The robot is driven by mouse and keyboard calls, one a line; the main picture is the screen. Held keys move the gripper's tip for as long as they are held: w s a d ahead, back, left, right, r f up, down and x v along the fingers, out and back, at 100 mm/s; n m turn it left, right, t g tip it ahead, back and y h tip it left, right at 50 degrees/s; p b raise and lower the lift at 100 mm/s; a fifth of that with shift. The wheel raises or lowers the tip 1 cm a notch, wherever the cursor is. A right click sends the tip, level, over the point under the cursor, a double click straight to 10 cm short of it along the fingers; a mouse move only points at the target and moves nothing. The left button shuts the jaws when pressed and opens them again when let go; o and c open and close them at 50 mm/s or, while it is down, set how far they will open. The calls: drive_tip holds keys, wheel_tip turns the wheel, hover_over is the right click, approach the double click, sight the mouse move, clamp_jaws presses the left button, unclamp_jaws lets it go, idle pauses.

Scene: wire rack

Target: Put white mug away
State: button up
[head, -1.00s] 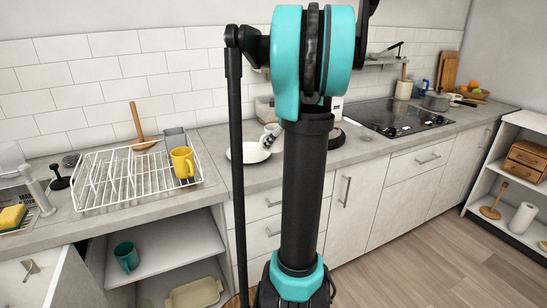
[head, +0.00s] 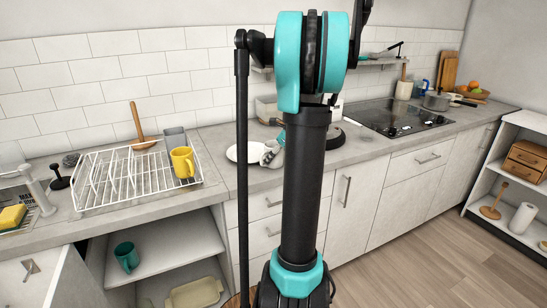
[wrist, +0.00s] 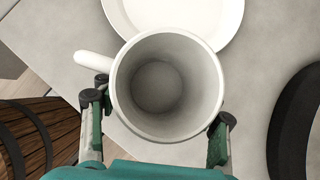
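The white mug (wrist: 165,122) stands upright in the wrist view, seen from above with its empty inside showing and its handle to the left. My gripper (wrist: 163,100) has its fingers apart, one on each side of the mug. The left finger is just below the handle and the right finger is close against the lower right of the rim. I cannot tell whether either finger touches it. In the head view my arm hides much of this spot; a pale shape there beside the white plate (head: 241,153) is too small to separate mug from gripper.
The plate (wrist: 175,18) lies just beyond the mug. A black round edge (wrist: 290,125) is to the right. A wire rack (head: 110,188) holds a yellow mug (head: 182,161). The open cabinet below holds a teal mug (head: 126,257) and a beige tray (head: 194,294).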

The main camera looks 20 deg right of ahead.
drive_tip(key=o, duration=0.4)
drive_tip(key=shift+o, duration=0.2)
drive_tip(key=shift+r, duration=0.1)
